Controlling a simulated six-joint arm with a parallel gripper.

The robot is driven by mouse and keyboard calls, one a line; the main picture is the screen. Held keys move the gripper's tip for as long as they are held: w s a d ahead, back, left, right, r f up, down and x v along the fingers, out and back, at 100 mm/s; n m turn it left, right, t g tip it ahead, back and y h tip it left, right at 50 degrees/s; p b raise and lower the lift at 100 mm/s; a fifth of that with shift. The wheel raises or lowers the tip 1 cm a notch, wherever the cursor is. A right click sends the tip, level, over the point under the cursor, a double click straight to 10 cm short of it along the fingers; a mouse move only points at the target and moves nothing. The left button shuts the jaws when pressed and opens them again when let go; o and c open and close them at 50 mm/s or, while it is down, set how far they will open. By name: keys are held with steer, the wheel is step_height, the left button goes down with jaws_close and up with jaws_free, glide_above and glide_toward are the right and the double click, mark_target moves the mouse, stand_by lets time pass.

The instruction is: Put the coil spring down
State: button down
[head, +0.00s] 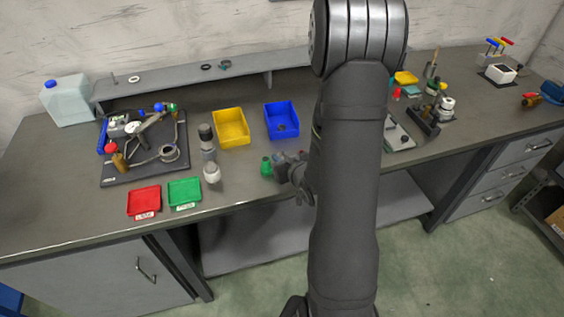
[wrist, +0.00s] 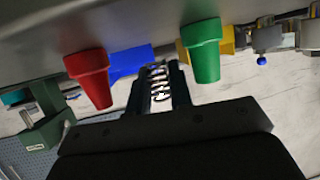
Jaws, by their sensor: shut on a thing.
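The coil spring (wrist: 160,82) is a small silvery coil. In the wrist view it sits between the two dark fingers of my gripper (wrist: 161,88), which is shut on it. In the head view my gripper (head: 283,166) is low at the front part of the bench, beside a green cone-shaped piece (head: 265,166); the spring cannot be made out there. The wrist view appears upside down, with the grey bench (wrist: 40,35) along its top. I cannot tell whether the spring touches the bench.
In the wrist view a red cone-shaped piece (wrist: 88,75) and the green one (wrist: 201,50) flank my fingers closely. Behind stand blue (head: 281,121) and yellow (head: 231,127) bins. Red (head: 144,201) and green (head: 184,192) trays lie left, near the bench's front edge.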

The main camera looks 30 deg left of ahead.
steer(key=shift+f, duration=1)
steer(key=shift+f, duration=0.1)
steer(key=shift+f, duration=0.1)
steer(key=c, duration=1.3)
jaws_free()
steer(key=v, duration=1.5)
steer(key=shift+d, duration=0.45)
steer(key=shift+o, duration=0.6)
steer(key=shift+s+d+r, duration=0.2)
steer(key=shift+s+d, duration=0.4)
steer(key=shift+s, duration=0.05)
